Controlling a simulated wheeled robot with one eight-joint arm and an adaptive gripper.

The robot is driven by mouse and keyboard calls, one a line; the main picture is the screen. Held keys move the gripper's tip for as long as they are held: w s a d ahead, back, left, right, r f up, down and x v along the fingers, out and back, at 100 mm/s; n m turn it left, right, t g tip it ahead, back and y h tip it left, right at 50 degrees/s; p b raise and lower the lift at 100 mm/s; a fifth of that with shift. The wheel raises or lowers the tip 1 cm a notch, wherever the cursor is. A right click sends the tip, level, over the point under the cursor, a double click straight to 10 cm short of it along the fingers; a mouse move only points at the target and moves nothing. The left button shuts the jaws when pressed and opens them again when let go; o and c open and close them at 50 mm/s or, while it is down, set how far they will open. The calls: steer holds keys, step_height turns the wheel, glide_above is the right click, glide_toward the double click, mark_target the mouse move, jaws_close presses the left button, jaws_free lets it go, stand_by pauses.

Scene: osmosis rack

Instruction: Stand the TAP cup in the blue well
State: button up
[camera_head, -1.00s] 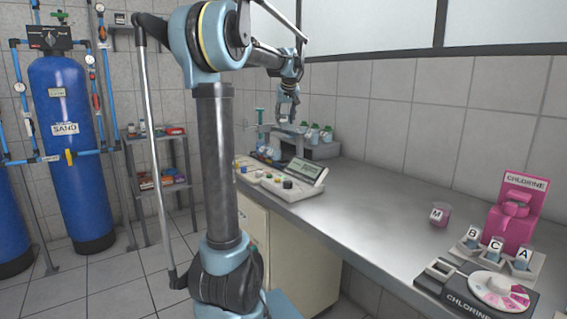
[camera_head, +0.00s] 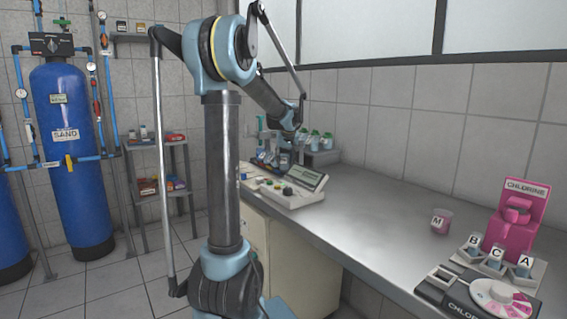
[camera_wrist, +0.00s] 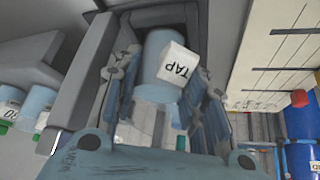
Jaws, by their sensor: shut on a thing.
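The TAP cup (camera_wrist: 160,62) is pale blue and translucent, with a white label reading TAP. In the wrist view it sits between the two fingers of my gripper (camera_wrist: 160,88), which are shut on it. A grey frame-like housing (camera_wrist: 75,85) surrounds the cup's area; I cannot tell whether the cup touches it. In the head view my gripper (camera_head: 287,146) is low at the far end of the bench, and the cup in it is too small to make out. I cannot identify the blue well for sure in either view.
A grey instrument with a display (camera_head: 306,178) stands in front of my gripper. Several green-capped bottles (camera_head: 320,140) stand behind. Labelled cups (camera_wrist: 38,103) are at left in the wrist view. The pink chlorine stand (camera_head: 512,225) and M cup (camera_head: 441,221) are far right. The middle bench is clear.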

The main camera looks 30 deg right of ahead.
steer(key=shift+f, duration=0.5)
steer(key=o, duration=1)
